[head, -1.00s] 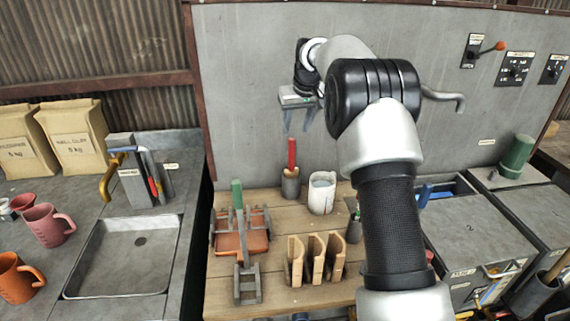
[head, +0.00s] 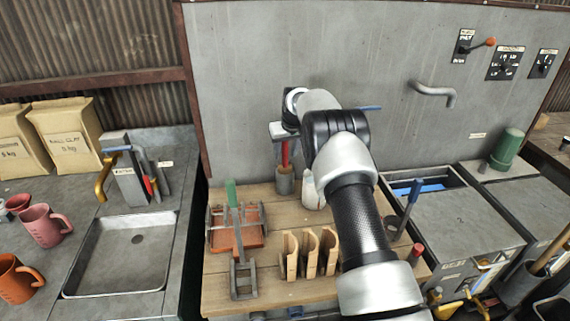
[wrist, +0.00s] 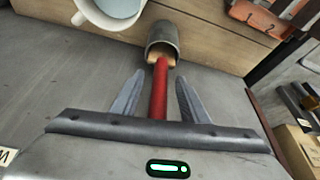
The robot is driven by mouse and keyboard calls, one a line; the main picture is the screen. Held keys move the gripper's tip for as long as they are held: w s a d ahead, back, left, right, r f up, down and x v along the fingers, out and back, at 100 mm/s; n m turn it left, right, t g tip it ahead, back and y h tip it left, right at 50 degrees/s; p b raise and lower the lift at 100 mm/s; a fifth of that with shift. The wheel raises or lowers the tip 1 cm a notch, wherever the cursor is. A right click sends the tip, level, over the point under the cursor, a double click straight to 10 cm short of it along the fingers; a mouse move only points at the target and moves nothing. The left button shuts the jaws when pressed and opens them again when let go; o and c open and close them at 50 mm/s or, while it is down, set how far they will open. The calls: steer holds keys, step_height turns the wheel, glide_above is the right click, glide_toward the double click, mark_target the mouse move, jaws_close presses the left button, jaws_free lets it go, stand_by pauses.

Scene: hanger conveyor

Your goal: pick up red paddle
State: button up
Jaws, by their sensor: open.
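The red paddle (wrist: 159,92) stands handle-up in a grey cylindrical holder (wrist: 163,38). In the wrist view its red shaft runs between the two spread fingers of my gripper (wrist: 157,97), with a gap on either side. My gripper is open and is not closed on it. In the head view the paddle (head: 285,152) stands in the holder (head: 284,181) at the back of the wooden table, with my gripper (head: 284,141) at its upper part. The fingers are hard to make out there.
A white jug (head: 311,190) stands just right of the holder, partly behind my arm. A green-handled press (head: 236,232) and wooden slotted blocks (head: 309,252) are on the wooden table (head: 268,290) in front. The grey wall (head: 235,90) rises close behind.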

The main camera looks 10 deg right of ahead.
steer(key=shift+x, duration=1)
jaws_close()
steer(key=shift+r, duration=0.1)
steer(key=shift+w+r, duration=0.1)
